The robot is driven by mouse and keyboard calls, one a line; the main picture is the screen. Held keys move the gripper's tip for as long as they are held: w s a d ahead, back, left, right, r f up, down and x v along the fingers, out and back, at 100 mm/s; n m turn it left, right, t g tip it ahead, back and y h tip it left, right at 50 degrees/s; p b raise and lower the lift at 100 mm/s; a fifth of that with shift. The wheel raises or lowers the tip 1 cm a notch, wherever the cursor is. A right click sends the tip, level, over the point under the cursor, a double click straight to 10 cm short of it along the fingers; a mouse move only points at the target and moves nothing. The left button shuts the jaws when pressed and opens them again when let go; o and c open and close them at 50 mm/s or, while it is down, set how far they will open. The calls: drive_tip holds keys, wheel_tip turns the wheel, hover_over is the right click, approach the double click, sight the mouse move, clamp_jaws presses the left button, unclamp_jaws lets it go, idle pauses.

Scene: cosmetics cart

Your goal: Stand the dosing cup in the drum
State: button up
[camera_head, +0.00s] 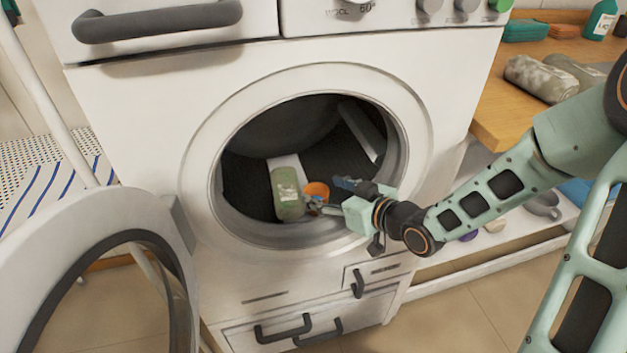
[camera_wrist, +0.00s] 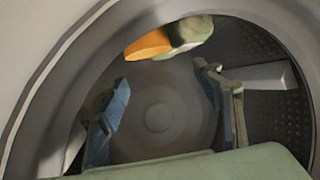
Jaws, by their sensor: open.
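The orange dosing cup (camera_head: 317,189) is inside the dark drum (camera_head: 250,150) of the front-loading washer, low near the opening. It looks upright in the head view. A pale green bottle or can (camera_head: 287,193) is close on its left. My gripper (camera_head: 329,196) reaches through the opening from the right, its fingers beside the cup. In the wrist view my gripper (camera_wrist: 163,79) has its two blue-grey fingers wide apart with nothing between them. The cup (camera_wrist: 148,45) and the green container (camera_wrist: 193,31) show beyond the fingertips, at the top of that view.
The round washer door (camera_head: 100,250) hangs open at the left. The ring-shaped opening rim (camera_head: 197,170) surrounds my wrist. A wooden counter (camera_head: 500,115) with rolled towels (camera_head: 540,79) and a low white shelf with a grey cup (camera_head: 543,206) are at the right.

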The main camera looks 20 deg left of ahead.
drive_tip(key=p+v, duration=0.1)
drive_tip(key=v, duration=0.4)
drive_tip(key=shift+s+d+r, duration=0.15)
drive_tip(key=shift+d+r, duration=0.05)
drive_tip(key=shift+d, duration=0.05)
